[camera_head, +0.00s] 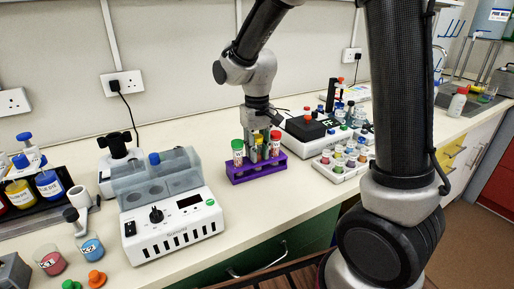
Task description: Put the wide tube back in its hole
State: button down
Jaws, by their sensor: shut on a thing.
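A purple rack (245,178) stands on the bench near the middle of the head camera view. A green-capped tube (238,152) stands upright at its left end, and a red-capped tube (275,148) at its right end. My gripper (258,152) points down over the rack's middle, between these two tubes. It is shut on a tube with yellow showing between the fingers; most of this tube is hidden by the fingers. I cannot tell whether its lower end is inside a hole or just above or behind the rack. The hole itself is hidden.
A white device with a clear grey-blue block (160,185) stands left of the rack. A tray of small capped vials (342,165) and a white device with a black top (305,128) stand to the right. The bench in front of the rack is clear.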

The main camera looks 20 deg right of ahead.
jog(key=c, duration=1.2)
grip_release()
jog(key=shift+o, duration=0.2)
